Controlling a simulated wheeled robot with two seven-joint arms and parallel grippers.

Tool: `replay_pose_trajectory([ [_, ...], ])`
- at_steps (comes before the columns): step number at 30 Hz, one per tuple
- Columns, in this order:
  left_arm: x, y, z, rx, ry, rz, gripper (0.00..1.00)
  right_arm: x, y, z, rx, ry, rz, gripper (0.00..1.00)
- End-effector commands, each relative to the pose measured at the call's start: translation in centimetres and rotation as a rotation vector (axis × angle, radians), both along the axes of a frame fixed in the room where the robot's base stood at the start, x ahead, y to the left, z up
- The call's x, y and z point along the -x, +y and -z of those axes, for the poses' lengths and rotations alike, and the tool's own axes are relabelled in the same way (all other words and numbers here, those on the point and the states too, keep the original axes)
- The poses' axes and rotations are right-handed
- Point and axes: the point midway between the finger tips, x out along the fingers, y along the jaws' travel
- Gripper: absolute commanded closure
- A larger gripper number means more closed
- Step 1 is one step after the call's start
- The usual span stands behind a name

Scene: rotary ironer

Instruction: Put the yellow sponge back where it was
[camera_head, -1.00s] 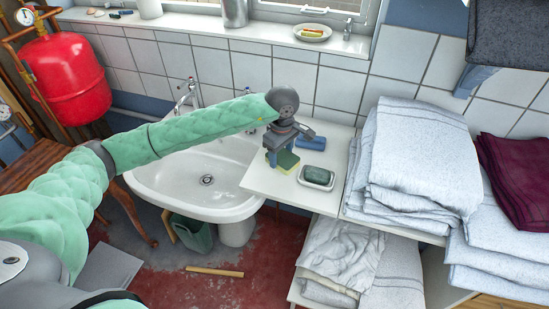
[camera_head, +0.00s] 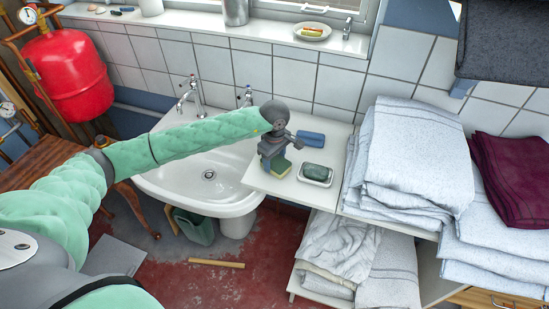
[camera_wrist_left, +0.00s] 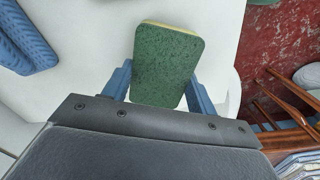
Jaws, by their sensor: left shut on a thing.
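The yellow sponge (camera_head: 281,167), with a green scouring side, is at the white shelf (camera_head: 257,180) beside the sink. In the left wrist view the sponge (camera_wrist_left: 166,66) shows its green face, with a thin yellow edge at the top. My left gripper (camera_head: 275,160) is shut on it, with a blue finger on either side. I cannot tell whether the sponge touches the shelf. My right gripper is not in view.
A dish with a dark green bar (camera_head: 316,174) lies just right of the sponge, and a blue sponge-like block (camera_head: 311,139) behind it. Folded towels (camera_head: 412,160) stand to the right. The sink (camera_head: 190,180) is to the left. A plate (camera_head: 312,33) sits on the windowsill.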

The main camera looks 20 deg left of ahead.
Motion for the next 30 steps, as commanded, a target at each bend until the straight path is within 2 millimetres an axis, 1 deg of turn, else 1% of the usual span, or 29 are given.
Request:
replay_pose_trajectory([
  [12, 0.02, 0.02, 0.31, 0.0, 0.001, 0.0, 0.64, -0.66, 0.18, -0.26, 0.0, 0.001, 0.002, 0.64],
  [13, 0.02, 0.02, 0.25, 0.0, 0.001, -0.001, 0.39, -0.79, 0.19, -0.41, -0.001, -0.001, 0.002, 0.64],
  [15, 0.02, 0.02, 0.23, 0.0, 0.001, 0.0, 0.25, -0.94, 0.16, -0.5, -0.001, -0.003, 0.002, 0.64],
  [16, 0.02, 0.02, 0.23, 0.0, 0.001, 0.0, 0.21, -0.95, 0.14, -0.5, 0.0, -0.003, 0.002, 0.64],
  [30, 0.01, 0.02, -0.09, 0.0, 0.001, 0.0, 0.21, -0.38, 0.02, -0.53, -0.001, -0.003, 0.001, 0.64],
])
